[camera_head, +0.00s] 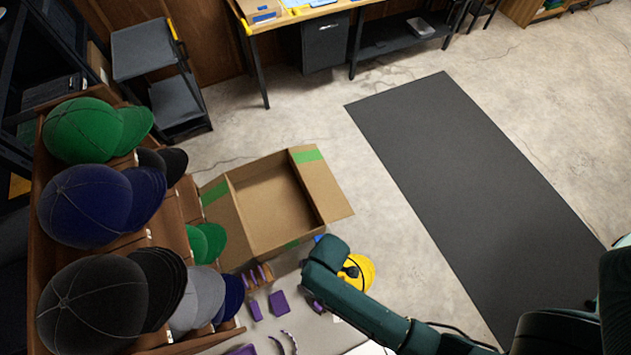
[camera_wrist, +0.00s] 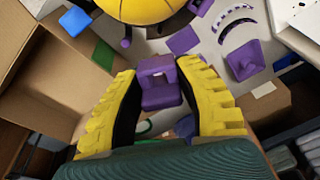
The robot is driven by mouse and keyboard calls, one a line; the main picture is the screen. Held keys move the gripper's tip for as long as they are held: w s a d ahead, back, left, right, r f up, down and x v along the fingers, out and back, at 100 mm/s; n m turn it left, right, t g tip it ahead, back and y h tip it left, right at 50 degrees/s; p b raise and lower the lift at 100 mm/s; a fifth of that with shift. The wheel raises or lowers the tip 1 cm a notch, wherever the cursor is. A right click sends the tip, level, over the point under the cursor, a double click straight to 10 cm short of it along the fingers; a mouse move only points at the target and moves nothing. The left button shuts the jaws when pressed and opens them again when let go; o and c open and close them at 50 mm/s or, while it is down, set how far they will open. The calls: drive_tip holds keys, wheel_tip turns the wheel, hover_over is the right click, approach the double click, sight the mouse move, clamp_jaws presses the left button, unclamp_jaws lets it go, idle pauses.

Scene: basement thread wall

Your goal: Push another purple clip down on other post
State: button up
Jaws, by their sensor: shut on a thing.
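My gripper (camera_wrist: 158,72) has yellow ribbed fingers closed on a purple clip (camera_wrist: 161,92), which sits between them in the wrist view. In the head view my arm hides the gripper and this clip. Other purple pieces lie on the pale surface: a block (camera_head: 278,303), a smaller piece (camera_head: 256,310) and a curved strip (camera_head: 290,342). In the wrist view a flat purple piece (camera_wrist: 184,40) and a purple piece with a raised part (camera_wrist: 242,63) lie beyond the fingertips. I cannot tell which piece is the other post.
A yellow dome-shaped thing (camera_head: 362,270) is beside my arm; it also shows in the wrist view (camera_wrist: 150,10). An open cardboard box (camera_head: 235,230) stands behind the work surface. A rack with several caps (camera_head: 95,300) stands at left. A dark mat (camera_head: 470,190) lies at right.

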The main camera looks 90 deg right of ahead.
drive_tip(key=f+b, duration=0.4)
drive_tip(key=w+f+b, duration=0.1)
drive_tip(key=f+b, duration=0.3)
drive_tip(key=a+f+b, duration=0.1)
drive_tip(key=f+b, duration=0.3)
drive_tip(key=shift+w+f+b, duration=0.15)
drive_tip(key=shift+w+b, duration=0.2)
drive_tip(key=shift+w, duration=0.05)
drive_tip(key=shift+w+a+f, duration=0.1)
drive_tip(key=shift+w+f, duration=0.05)
drive_tip(key=shift+f, duration=0.4)
drive_tip(key=shift+w+f, duration=0.1)
drive_tip(key=shift+f, duration=0.45)
drive_tip(key=shift+f, duration=0.15)
drive_tip(key=shift+w+f, duration=0.1)
drive_tip(key=shift+f, duration=0.3)
